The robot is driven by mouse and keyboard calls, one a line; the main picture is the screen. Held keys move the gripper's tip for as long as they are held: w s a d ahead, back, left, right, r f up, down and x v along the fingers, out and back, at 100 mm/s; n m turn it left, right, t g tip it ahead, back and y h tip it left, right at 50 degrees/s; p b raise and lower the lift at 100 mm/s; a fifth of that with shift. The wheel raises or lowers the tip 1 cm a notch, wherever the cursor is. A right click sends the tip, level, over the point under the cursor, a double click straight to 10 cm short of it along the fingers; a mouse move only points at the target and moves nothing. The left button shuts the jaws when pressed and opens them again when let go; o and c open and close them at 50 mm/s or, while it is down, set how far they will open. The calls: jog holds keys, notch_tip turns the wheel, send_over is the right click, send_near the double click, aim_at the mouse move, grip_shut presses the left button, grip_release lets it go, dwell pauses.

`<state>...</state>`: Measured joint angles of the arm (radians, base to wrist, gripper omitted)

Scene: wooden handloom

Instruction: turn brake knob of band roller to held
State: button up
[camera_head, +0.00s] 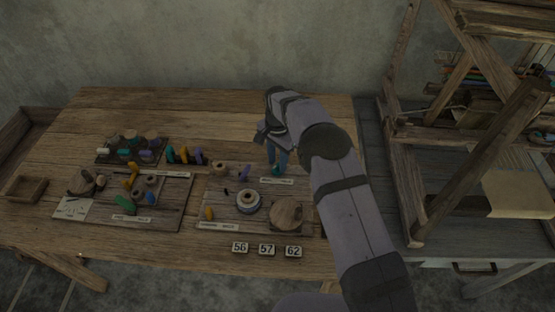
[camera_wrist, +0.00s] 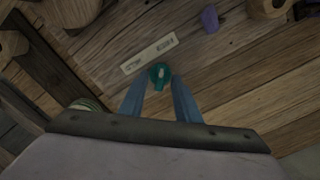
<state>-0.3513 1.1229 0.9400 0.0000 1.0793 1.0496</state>
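The teal brake knob (camera_wrist: 160,76) shows in the wrist view with a small pale mark on its top. It sits at the tips of my gripper (camera_wrist: 161,84), between the two blue fingers. The fingers stand apart, and I cannot tell whether they touch the knob. A pale label (camera_wrist: 150,54) with two words, upside down and hard to read, lies beside the knob. In the head view my gripper (camera_head: 277,168) points down at the table, just behind the label (camera_head: 276,181), and the knob is small and partly hidden by the fingers. I cannot tell which word the knob points to.
A purple peg (camera_wrist: 210,18) stands near the label. Number tiles (camera_head: 267,249) lie at the front edge. The wooden loom (camera_head: 416,180) stands to the right.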

jog(key=shift+f, duration=0.25)
grip_shut()
